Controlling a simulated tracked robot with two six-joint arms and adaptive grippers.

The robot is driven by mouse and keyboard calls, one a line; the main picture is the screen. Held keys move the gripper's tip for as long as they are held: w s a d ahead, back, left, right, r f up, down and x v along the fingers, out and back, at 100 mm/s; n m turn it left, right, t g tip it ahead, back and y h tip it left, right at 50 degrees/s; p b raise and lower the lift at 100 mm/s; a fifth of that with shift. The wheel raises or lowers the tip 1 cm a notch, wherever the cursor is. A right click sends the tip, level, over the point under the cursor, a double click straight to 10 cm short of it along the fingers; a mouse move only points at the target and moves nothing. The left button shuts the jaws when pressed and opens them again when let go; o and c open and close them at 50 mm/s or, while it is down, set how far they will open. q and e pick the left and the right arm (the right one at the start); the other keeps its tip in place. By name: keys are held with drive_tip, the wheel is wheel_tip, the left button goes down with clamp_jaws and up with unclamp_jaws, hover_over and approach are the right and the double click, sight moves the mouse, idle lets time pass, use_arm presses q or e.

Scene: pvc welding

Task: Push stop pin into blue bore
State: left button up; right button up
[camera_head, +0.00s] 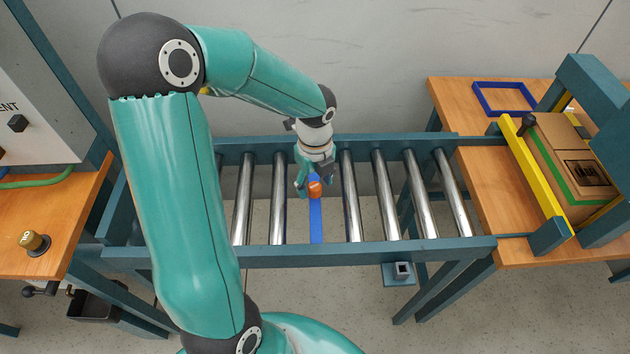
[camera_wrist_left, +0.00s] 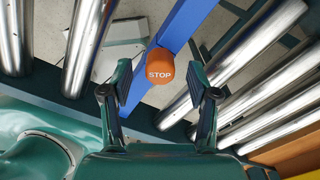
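The stop pin shows as an orange cap marked STOP (camera_wrist_left: 160,66) in the left wrist view, and as a small orange spot (camera_head: 315,189) in the head view. It sits over a blue bar (camera_head: 316,222) that runs across the conveyor between the rollers; the bar also shows in the wrist view (camera_wrist_left: 185,22). The bore itself is hidden, and I cannot tell how deep the pin sits. My left gripper (camera_wrist_left: 160,80) is open at the cap, with a finger to each side and visible gaps. My right gripper is not in view.
The roller conveyor's front rail (camera_head: 330,254) and steel rollers (camera_head: 383,195) surround the bar. A wooden table at right holds a boxed fixture with a yellow bar (camera_head: 537,180) and a blue frame (camera_head: 504,98).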

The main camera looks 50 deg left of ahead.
sight(315, 186)
use_arm(q)
wheel_tip(315, 186, up, 12)
idle(0.7)
drive_tip(key=shift+f, duration=0.1)
idle(0.6)
